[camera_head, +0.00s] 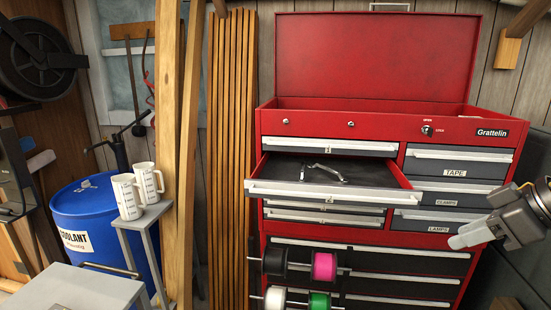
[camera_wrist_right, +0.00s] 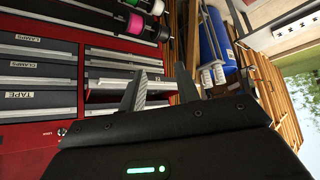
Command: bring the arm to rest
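My right gripper (camera_head: 466,238) comes in at the right side of the head view, in front of the right column of drawers of the red tool chest (camera_head: 340,122). In the right wrist view its two fingers (camera_wrist_right: 162,75) stand apart with nothing between them. It touches nothing that I can see. My left gripper is not in the head view.
One chest drawer (camera_head: 330,190) is pulled out, with a silver metal tool (camera_head: 327,172) in it. Spools (camera_head: 324,266) hang on rods below. At left are a blue coolant drum (camera_head: 88,222), two white jugs (camera_head: 148,183) on a stand, and timber (camera_head: 168,120).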

